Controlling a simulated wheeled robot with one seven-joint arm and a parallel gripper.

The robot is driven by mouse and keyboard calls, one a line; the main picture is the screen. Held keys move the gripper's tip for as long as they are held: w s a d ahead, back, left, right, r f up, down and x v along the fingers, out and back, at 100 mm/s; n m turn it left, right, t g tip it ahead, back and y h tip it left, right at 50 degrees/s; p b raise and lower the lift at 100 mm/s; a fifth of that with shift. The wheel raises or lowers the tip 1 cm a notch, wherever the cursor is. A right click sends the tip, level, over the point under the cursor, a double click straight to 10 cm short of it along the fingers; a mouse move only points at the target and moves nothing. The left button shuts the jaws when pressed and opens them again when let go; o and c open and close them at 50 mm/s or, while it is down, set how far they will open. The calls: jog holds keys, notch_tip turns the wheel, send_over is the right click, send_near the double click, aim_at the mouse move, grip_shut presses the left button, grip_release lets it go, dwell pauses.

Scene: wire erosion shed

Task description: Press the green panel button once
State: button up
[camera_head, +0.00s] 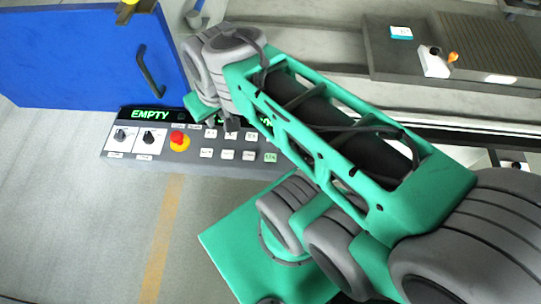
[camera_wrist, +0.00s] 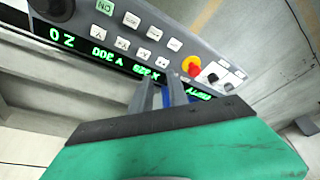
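The control panel (camera_head: 190,153) is a grey box below a blue door, with rows of small pale buttons. A green button (camera_wrist: 105,7) marked ON sits at the upper left in the wrist view. It also shows in the head view as a small green-marked button (camera_head: 271,157) at the panel's lower right. My gripper (camera_wrist: 161,78) shows two grey fingers over the panel's display edge, near the red knob and apart from the green button.
A red mushroom knob on a yellow base (camera_head: 180,140) and rotary switches (camera_head: 120,134) stand left on the panel. A blue door (camera_head: 90,60) with a handle rises behind. Open floor (camera_head: 70,210) lies in front. A machine bed (camera_head: 450,40) is at the upper right.

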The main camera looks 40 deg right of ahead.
grip_shut()
dwell(1.1)
